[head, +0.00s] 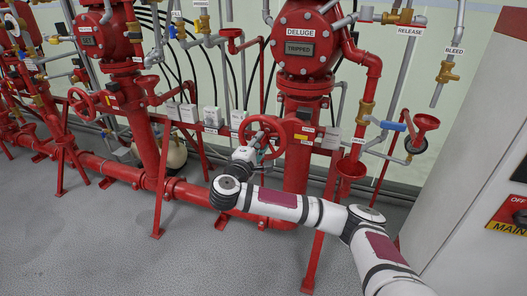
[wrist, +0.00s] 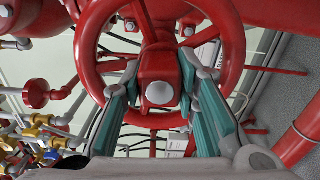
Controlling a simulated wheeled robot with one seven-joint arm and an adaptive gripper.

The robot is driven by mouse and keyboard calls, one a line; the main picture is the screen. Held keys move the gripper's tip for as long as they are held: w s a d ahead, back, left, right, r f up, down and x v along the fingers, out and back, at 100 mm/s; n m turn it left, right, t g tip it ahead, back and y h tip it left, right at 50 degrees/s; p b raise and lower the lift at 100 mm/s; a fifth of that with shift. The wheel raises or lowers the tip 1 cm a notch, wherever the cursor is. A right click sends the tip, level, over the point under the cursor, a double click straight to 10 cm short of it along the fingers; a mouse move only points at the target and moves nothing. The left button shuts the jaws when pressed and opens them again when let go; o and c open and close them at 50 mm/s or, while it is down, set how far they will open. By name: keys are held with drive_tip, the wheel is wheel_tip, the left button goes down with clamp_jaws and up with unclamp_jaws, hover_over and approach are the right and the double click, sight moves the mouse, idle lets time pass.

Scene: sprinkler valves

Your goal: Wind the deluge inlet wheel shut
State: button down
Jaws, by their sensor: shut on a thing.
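The red deluge inlet wheel (head: 262,118) is on the inlet pipe below the red valve body marked DELUGE (head: 300,68) in the head view. In the wrist view its rim (wrist: 232,50) fills the top, with a square red hub and pale round centre (wrist: 160,93) in the middle. My gripper (wrist: 161,66) reaches the wheel from the front. Its two teal-padded fingers lie on either side of the hub, inside the rim, shut on it. In the head view my gripper (head: 258,150) is small and the finger contact is hard to make out.
Another red handwheel (head: 83,104) is on the valve set to the left. A grey cabinet (head: 475,130) is at the right. The grey floor (head: 110,240) at front left is clear.

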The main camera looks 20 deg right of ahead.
sight(257, 144)
drive_tip(key=c, duration=1.5)
unclamp_jaws()
drive_tip(key=shift+f, duration=0.2)
drive_tip(key=shift+o, duration=1.1)
drive_tip(key=shift+r, duration=0.2)
drive_tip(key=v, duration=0.5)
drive_tip(key=shift+a+r+p, duration=0.1)
drive_tip(key=shift+r+p, duration=0.1)
drive_tip(key=shift+p, duration=0.8)
drive_tip(key=shift+s+a+p, duration=0.1)
drive_tip(key=shift+p, duration=0.5)
drive_tip(key=s+p, duration=0.1)
drive_tip(key=p, duration=0.3)
drive_tip(key=shift+a, duration=0.35)
drive_tip(key=shift+s+a+f+p, duration=0.1)
drive_tip(key=shift+s+f+p, duration=0.1)
drive_tip(key=shift+p, duration=0.45)
